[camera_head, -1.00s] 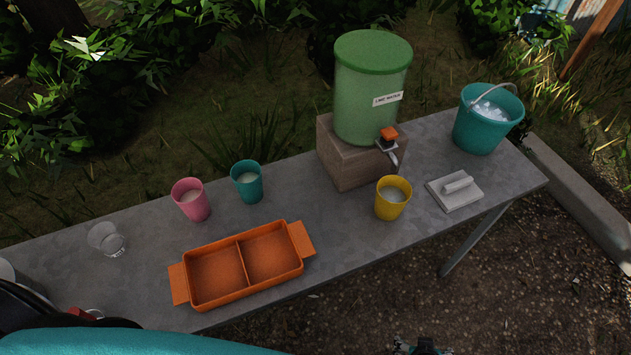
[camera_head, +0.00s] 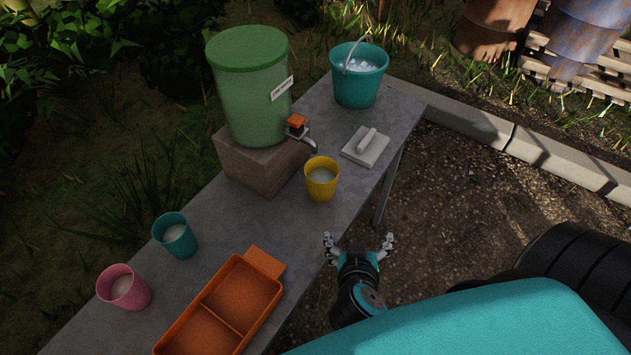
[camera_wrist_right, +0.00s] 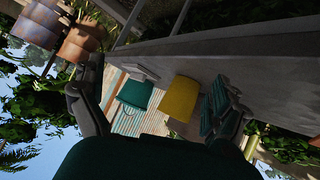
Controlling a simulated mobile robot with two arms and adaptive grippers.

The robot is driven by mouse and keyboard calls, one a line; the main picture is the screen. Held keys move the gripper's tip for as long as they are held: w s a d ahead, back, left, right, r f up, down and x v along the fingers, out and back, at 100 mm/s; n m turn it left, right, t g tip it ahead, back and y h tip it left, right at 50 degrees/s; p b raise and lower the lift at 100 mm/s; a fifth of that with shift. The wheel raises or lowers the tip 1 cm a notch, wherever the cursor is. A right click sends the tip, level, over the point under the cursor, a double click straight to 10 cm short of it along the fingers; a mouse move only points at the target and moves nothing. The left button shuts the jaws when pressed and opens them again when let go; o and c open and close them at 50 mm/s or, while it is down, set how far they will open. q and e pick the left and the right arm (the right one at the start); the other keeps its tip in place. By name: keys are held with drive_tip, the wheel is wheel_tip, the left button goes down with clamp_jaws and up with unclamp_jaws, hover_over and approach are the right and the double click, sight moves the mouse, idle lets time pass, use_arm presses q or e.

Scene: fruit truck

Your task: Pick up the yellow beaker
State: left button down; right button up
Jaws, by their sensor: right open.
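The yellow beaker (camera_head: 321,182) stands upright on the grey table, with pale contents inside. It is in front of the green dispenser's tap, near the table's front edge. My right gripper (camera_head: 358,240) is open and empty, just off the front edge of the table, below and right of the beaker and apart from it. In the right wrist view the yellow beaker (camera_wrist_right: 179,98) shows ahead between the spread fingers (camera_wrist_right: 155,110). My left gripper is not in view.
The green dispenser (camera_head: 252,95) on its block stands behind the beaker. A white block with a handle (camera_head: 366,147) and a teal bucket (camera_head: 358,85) stand beyond it. A teal cup (camera_head: 176,238), a pink cup (camera_head: 124,289) and an orange tray (camera_head: 267,262) are at lower left.

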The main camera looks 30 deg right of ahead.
drive_tip(key=w+a+r+t, duration=0.3)
drive_tip(key=a+r+t, duration=0.2)
drive_tip(key=a+r, duration=0.1)
drive_tip(key=p, duration=0.5)
approach(321, 163)
drive_tip(key=shift+w+d+m+h, duration=0.25)
drive_tip(key=shift+d+m+h, duration=0.05)
drive_tip(key=shift+d+m, duration=0.15)
drive_tip(key=x, duration=0.1)
drive_tip(key=p+x, duration=0.1)
drive_tip(key=x, duration=0.1)
drive_tip(key=p+x, duration=0.1)
drive_tip(key=x, duration=0.1)
drive_tip(key=shift+w+a+f, duration=0.15)
drive_tip(key=shift+w+a, duration=0.05)
drive_tip(key=shift+a, duration=0.1)
drive_tip(key=shift+w+d+f, duration=0.15)
drive_tip(key=shift+w+f, duration=0.05)
drive_tip(key=shift+w, duration=0.1)
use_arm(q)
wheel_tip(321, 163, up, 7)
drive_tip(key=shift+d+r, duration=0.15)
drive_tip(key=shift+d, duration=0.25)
use_arm(e)
drive_tip(key=shift+s, duration=0.1)
drive_tip(key=shift+c, duration=0.3)
drive_tip(key=c, duration=1.4)
drive_tip(key=shift+c, duration=0.2)
